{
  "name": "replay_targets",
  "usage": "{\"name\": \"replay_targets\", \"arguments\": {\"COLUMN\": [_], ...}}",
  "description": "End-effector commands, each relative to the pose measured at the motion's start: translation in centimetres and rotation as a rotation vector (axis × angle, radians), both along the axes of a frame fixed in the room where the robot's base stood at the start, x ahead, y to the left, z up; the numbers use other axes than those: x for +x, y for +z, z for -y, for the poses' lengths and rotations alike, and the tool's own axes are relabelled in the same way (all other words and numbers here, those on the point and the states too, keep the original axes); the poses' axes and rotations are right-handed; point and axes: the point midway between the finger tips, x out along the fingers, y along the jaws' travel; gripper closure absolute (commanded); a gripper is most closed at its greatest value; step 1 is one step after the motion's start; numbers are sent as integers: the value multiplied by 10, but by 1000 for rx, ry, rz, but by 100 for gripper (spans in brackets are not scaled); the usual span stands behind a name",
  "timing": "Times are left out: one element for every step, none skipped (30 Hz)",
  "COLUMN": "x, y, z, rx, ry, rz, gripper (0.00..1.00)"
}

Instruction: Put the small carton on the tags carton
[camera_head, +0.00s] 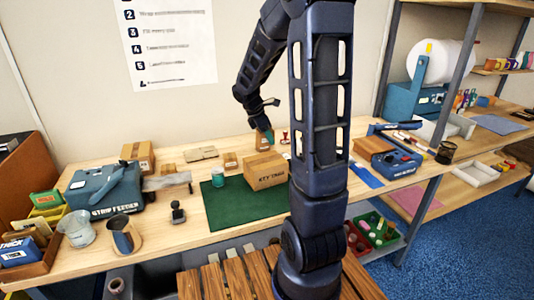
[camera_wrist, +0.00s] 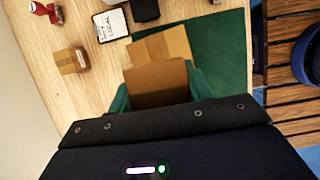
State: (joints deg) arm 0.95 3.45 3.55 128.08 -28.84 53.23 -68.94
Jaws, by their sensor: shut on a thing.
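My gripper (camera_head: 264,137) hangs over the back of the bench, behind and above the tags carton (camera_head: 266,174). The tags carton is brown, marked KEY TAGS, and stands on a green mat. In the wrist view, my green fingers (camera_wrist: 158,92) are shut on the small carton (camera_wrist: 157,82), a plain brown box between them. In the head view the small carton (camera_head: 262,145) is mostly hidden by the fingers. The tags carton's top (camera_wrist: 165,44) shows just beyond it in the wrist view. I cannot tell whether the two touch.
Another little brown box (camera_wrist: 71,60) stands on bare wood. A red stamp (camera_wrist: 45,11) lies near it. The green mat (camera_head: 226,207) has free room in front of the tags carton, with a teal tin (camera_head: 218,177) at its left. A strip feeder (camera_head: 103,190) stands far left.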

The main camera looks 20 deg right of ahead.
Motion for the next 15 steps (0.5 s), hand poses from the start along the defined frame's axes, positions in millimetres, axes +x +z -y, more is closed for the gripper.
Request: {"name": "replay_targets", "arguments": {"x": [0,0,-1,-1,0,0,0,0,0,0,0,0,0,0,-1], "y": [-10,-15,-21,-25,-28,-31,-33,-34,-35,-37,-38,-41,-44,-47,-53], "z": [0,0,0,0,0,0,0,0,0,0,0,0,0,0,0], "rx": [0,0,0,0,0,0,0,0,0,0,0,0,0,1,1], "ry": [0,0,0,0,0,0,0,0,0,0,0,0,0,-1,-2], "rz": [-4,-3,-3,-3,-2,-1,-1,0,0,0,-1,-1,-1,-2,-4], "gripper": [77,77,77,77,77,77,77,77,77,77,77,77,77,77,77]}}
